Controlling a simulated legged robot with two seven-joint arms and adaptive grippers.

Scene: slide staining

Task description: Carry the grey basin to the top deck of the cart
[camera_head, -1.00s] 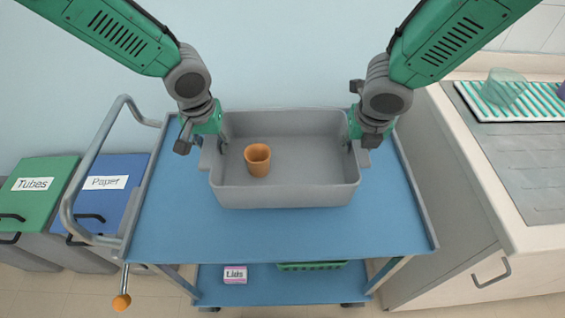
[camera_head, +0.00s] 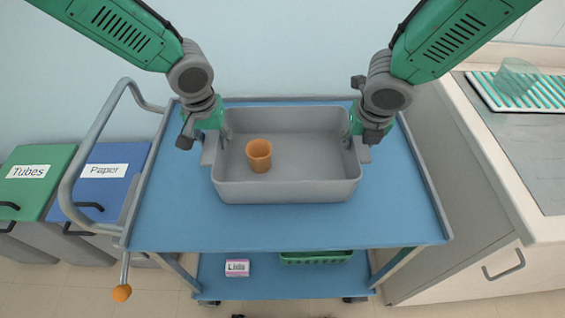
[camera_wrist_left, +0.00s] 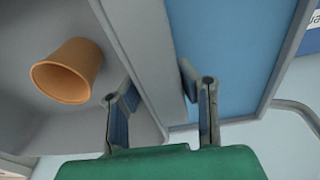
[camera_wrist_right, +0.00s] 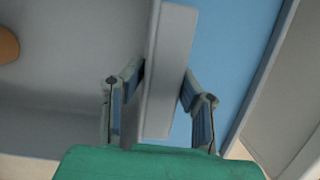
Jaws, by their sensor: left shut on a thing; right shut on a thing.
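The grey basin (camera_head: 285,190) is upright over the back middle of the cart's blue top deck (camera_head: 290,228). I cannot tell whether its base touches the deck. An orange cup (camera_head: 259,156) is inside it, left of the middle; it also shows in the left wrist view (camera_wrist_left: 62,78). My left gripper (camera_head: 212,146) is shut on the basin's left wall, with a finger on each side in the left wrist view (camera_wrist_left: 158,80). My right gripper (camera_head: 357,147) is shut on the right wall, likewise in the right wrist view (camera_wrist_right: 162,80).
The cart's lower deck (camera_head: 220,285) holds a Lids box (camera_head: 237,268) and a green basket (camera_head: 316,258). A grey push handle (camera_head: 75,170) rises at the cart's left, beside the Tubes and Paper bins (camera_head: 30,180). A counter (camera_head: 520,205) stands right. The deck's front is clear.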

